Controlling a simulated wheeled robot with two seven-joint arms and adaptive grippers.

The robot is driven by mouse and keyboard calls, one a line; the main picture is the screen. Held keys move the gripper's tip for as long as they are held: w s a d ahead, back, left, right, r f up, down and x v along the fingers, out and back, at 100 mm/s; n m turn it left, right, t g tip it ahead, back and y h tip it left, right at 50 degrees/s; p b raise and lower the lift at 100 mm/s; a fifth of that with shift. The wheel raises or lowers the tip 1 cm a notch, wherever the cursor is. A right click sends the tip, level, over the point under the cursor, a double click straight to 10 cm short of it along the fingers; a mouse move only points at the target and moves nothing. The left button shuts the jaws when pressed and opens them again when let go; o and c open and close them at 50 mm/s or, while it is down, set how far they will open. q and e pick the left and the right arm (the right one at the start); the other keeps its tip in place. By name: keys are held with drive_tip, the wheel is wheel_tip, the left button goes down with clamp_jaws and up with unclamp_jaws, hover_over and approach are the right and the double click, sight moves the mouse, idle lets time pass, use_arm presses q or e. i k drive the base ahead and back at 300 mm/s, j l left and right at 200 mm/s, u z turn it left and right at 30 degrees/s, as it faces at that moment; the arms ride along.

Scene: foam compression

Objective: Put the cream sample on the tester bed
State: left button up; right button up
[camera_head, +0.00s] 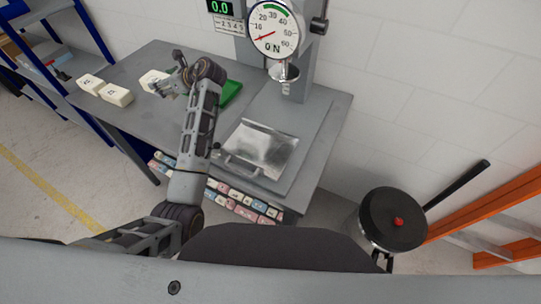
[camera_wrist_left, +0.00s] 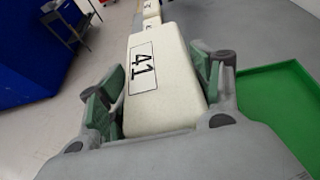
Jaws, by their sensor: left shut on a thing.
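The cream sample (camera_wrist_left: 165,75) is a pale block with a label reading 41 in the left wrist view. My left gripper (camera_wrist_left: 158,95) is shut on it, with green pads on both sides. In the head view the cream sample (camera_head: 152,78) shows at the end of my left gripper (camera_head: 168,88), over the far left part of the table; its height above the table is unclear. The tester bed (camera_head: 262,150) is a shiny metal plate under the round gauge (camera_head: 274,30), with nothing on it. My right gripper is not in view.
Two more cream blocks (camera_head: 90,84) (camera_head: 116,95) lie at the table's left edge. A green tray (camera_head: 231,91) lies behind my left arm. The tester's press head (camera_head: 284,72) hangs above the back of the bed.

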sight(257, 148)
drive_tip(key=k+l, duration=0.1)
drive_tip(key=l, duration=0.3)
drive_tip(key=k+l, duration=0.15)
drive_tip(key=l, duration=0.25)
drive_tip(key=k+l, duration=0.1)
drive_tip(key=l, duration=0.3)
drive_tip(key=k+l, duration=0.1)
drive_tip(key=l, duration=0.3)
